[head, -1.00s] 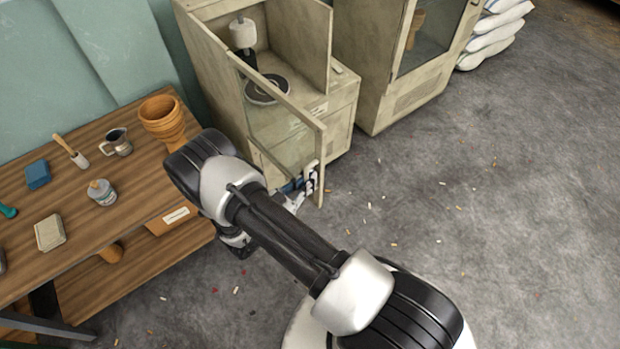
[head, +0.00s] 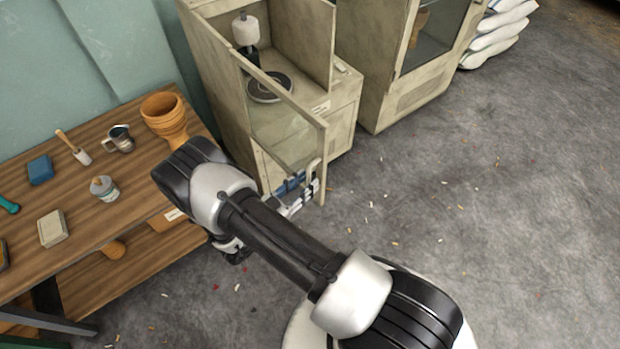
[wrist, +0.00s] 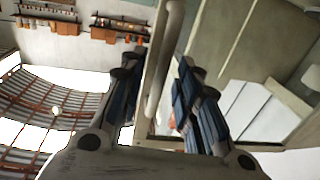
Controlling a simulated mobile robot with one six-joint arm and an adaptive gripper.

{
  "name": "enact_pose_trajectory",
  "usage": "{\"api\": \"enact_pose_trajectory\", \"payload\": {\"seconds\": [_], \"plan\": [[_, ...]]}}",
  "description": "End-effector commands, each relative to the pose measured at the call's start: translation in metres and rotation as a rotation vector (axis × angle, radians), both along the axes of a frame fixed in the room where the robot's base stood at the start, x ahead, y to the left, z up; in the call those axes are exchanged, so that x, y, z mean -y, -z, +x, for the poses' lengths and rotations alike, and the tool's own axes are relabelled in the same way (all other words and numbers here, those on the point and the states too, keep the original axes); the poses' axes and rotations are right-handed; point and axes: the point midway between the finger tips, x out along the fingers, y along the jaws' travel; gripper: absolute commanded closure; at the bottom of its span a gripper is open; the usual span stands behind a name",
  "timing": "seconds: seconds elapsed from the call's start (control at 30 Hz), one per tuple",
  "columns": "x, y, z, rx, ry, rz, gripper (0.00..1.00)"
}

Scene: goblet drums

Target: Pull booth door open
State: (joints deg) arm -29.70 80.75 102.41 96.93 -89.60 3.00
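The booth (head: 222,75) is a beige cabinet at the back, with a pottery-like wheel disc (head: 270,87) inside. Its framed glass door (head: 280,122) stands swung outward toward me. A pale bar handle (head: 315,170) is on the door's free edge; it also shows in the wrist view (wrist: 166,65). My gripper (head: 306,190) is low at that edge. In the wrist view my gripper (wrist: 160,75) has its blue-padded fingers spread, with the handle and door edge between them and gaps visible. Contact with the handle cannot be told.
A wooden table (head: 85,222) with a goblet drum (head: 165,118), mug and tools stands left. A second glass-fronted cabinet (head: 385,95) and stacked white sacks (head: 497,35) are at the back. The floor right is clear apart from small scraps.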

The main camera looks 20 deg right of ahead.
Motion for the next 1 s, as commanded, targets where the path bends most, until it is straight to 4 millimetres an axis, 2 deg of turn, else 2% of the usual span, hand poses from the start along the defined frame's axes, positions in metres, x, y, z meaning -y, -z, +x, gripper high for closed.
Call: {"api": "enact_pose_trajectory", "payload": {"seconds": [0.03,0.2,0.4,0.6,1.0], "plan": [[-0.013,0.0,-0.004,0.001,-0.007,0.0,0.7],[-0.047,0.0,-0.018,0.002,-0.006,0.001,0.7],[-0.075,0.0,-0.031,0.001,-0.003,0.0,0.7],[-0.085,0.0,-0.036,-0.001,0.0,0.0,0.7],[-0.085,0.0,-0.036,0.0,0.001,0.0,0.7]]}}
